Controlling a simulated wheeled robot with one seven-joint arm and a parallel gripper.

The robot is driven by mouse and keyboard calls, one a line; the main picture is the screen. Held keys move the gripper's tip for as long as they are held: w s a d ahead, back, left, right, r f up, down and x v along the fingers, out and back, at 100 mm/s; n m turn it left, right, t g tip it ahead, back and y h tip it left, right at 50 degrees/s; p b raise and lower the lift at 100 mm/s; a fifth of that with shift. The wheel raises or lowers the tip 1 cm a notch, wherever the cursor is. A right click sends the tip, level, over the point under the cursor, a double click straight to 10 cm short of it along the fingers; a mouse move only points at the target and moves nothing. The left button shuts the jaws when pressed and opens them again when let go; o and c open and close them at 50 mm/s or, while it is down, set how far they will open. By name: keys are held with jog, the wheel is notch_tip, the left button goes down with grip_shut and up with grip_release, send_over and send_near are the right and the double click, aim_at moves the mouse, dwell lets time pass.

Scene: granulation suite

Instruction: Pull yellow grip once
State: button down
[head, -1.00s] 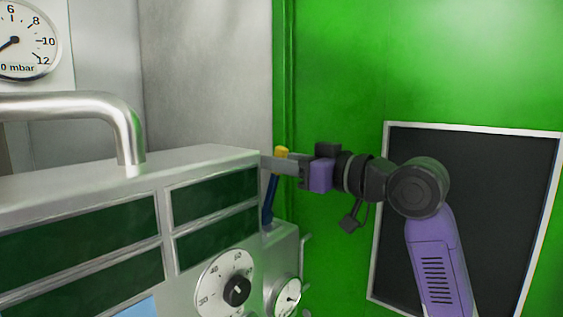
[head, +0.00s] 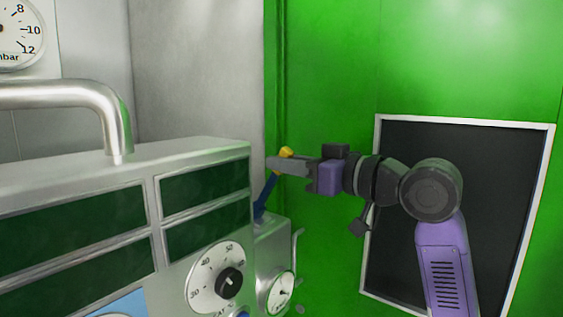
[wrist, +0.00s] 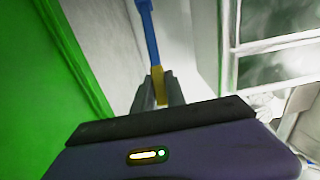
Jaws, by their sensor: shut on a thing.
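The yellow grip (head: 286,152) is the top end of a blue lever (head: 266,196) that rises behind the right side of the grey cabinet and leans to the right. My gripper (head: 276,163) is shut on the yellow grip, coming in from the right. In the wrist view the yellow grip (wrist: 157,84) sits between the two grey fingers (wrist: 158,92), with the blue lever (wrist: 148,32) running up and away from it. The lever's lower end is hidden by the cabinet in the head view.
The grey cabinet (head: 195,155) with dark green panels, a dial (head: 217,276) and a bent metal pipe (head: 70,93) fills the left. A small gauge (head: 280,292) sits low beside it. A green wall (head: 330,80) with a black framed panel (head: 440,135) stands behind my arm.

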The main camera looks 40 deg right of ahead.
jog(key=shift+f, duration=0.1)
jog(key=shift+s+d+f+b, duration=0.2)
jog(key=shift+s+f+b, duration=0.2)
jog(key=shift+s+f, duration=0.15)
jog(key=shift+s+d+f+b, duration=0.2)
jog(key=shift+s+f+b, duration=0.2)
jog(key=shift+s, duration=0.2)
jog(key=shift+s+d+f+b, duration=0.25)
jog(key=shift+s+f+b, duration=0.55)
jog(key=shift+f, duration=0.25)
